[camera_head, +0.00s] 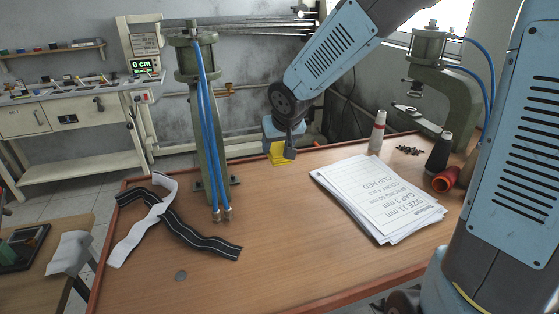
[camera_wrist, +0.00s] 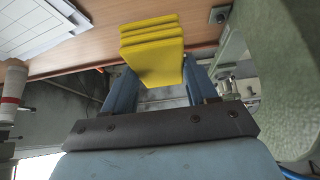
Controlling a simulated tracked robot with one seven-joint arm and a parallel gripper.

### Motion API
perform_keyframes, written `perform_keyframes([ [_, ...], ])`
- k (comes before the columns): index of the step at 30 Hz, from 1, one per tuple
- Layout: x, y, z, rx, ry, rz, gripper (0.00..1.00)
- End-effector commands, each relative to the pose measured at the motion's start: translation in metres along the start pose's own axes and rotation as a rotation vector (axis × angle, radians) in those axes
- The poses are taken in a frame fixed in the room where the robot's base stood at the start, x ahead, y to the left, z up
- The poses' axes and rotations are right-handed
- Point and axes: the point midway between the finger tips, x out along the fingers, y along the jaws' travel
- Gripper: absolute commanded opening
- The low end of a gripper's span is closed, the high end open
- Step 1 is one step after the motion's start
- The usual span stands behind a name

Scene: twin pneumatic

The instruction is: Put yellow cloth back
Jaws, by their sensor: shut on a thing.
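The yellow cloth (camera_wrist: 154,55) is folded in layers and sits between the two fingers of my gripper (camera_wrist: 150,85) in the wrist view. My gripper is shut on it. In the head view the yellow cloth (camera_head: 279,153) shows just below my gripper (camera_head: 280,150), near the back edge of the wooden table (camera_head: 290,240). My gripper hides part of the cloth there. I cannot tell whether the cloth touches the tabletop.
A green press (camera_head: 203,120) with blue hoses stands left of my gripper. Stacked papers (camera_head: 375,200) lie to the right. A white bottle (camera_head: 377,133), a dark spool (camera_head: 438,153) and a second press (camera_head: 452,90) stand further right. Black and white straps (camera_head: 180,222) lie at left. The front middle is clear.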

Motion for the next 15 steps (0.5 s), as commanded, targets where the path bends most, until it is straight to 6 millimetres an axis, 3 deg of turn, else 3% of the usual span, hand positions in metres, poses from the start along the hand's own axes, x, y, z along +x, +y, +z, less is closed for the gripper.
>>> perform_keyframes([
  [10, 0.047, 0.017, -0.028, 0.0, -0.001, -0.003, 0.19],
  [15, 0.075, 0.022, -0.029, -0.004, -0.003, -0.003, 0.19],
])
